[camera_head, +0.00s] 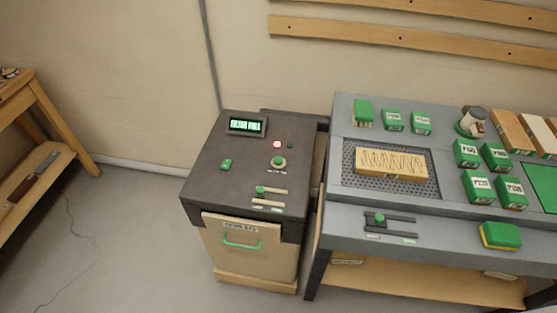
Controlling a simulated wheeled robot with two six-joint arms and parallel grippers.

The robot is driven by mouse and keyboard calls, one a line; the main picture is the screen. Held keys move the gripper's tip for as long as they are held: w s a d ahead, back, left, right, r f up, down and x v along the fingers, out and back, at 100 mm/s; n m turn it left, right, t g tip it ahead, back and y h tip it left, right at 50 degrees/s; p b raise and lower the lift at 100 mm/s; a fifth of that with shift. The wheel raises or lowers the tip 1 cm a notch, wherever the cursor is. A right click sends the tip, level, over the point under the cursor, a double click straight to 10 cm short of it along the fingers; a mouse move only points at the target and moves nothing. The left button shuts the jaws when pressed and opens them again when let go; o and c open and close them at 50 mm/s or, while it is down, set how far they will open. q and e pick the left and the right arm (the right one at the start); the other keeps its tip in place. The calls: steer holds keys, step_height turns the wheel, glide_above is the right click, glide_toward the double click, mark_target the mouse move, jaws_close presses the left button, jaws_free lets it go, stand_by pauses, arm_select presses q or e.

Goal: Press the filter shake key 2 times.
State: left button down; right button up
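A dark-topped cabinet (208,185) stands left of the workbench. Its small display (246,125) is lit green with text that looks like "FILTER FULL". A round green key or knob (278,161) sits on the right of its top, with a small label below it that is too small to read surely. A red lit lamp (277,144) and a small dark green dot (290,146) lie just behind it. A green switch (227,164) is at the left and a green-knobbed slider (260,190) near the front. I cannot tell for sure which control is filter shake. Neither gripper shows.
The grey workbench (350,209) adjoins on the right, with a patterned wood block (391,163), several green boxes (467,154), a slider (379,219) and a yellow-green sponge (500,236). A wooden shelf (45,165) is far left. Air above the cabinet is clear.

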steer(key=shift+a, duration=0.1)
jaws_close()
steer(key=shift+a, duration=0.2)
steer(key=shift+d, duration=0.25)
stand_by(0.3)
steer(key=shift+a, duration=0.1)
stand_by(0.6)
